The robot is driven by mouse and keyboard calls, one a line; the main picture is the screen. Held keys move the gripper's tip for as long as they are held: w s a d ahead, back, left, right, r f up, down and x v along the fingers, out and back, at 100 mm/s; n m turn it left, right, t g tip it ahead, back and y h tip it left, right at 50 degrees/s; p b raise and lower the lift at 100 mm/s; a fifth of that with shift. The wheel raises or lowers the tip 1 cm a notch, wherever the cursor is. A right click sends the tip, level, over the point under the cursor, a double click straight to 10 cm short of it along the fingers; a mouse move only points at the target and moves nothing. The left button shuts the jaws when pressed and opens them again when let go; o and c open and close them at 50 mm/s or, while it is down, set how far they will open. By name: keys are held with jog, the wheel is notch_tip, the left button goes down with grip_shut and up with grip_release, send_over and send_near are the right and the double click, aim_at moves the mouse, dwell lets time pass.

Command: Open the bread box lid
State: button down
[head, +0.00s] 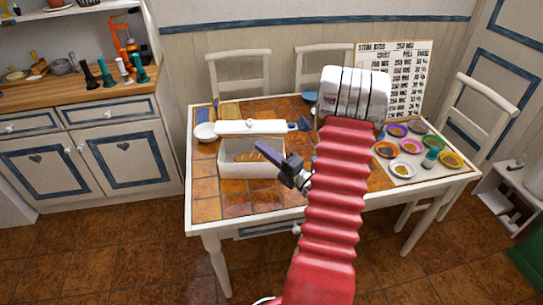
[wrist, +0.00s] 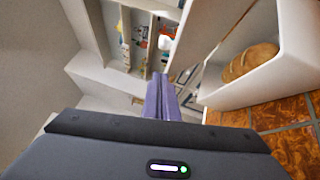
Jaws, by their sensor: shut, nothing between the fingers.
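In the wrist view the shut fingers (wrist: 163,98) point past the white box (wrist: 243,88), which shows the loaf (wrist: 250,62) at right. Whether the fingers touch the box is unclear.
A white bowl (head: 205,132) stands left of the lid. A white toaster-like appliance (head: 352,92) shows beyond my red arm. Several colourful dishes (head: 411,146) lie on the right of the table. Bare tiles (head: 206,188) are free at the front left. Chairs stand around the table.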

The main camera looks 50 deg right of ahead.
aim_at(247, 126)
jog(key=w+d+r, duration=0.1)
jog(key=w+d, duration=0.1)
jog(key=w, duration=0.4)
jog(key=shift+d+r, duration=0.25)
jog(key=shift+d, duration=0.1)
jog(key=shift+w+d+r, duration=0.1)
jog(key=shift+d, duration=0.05)
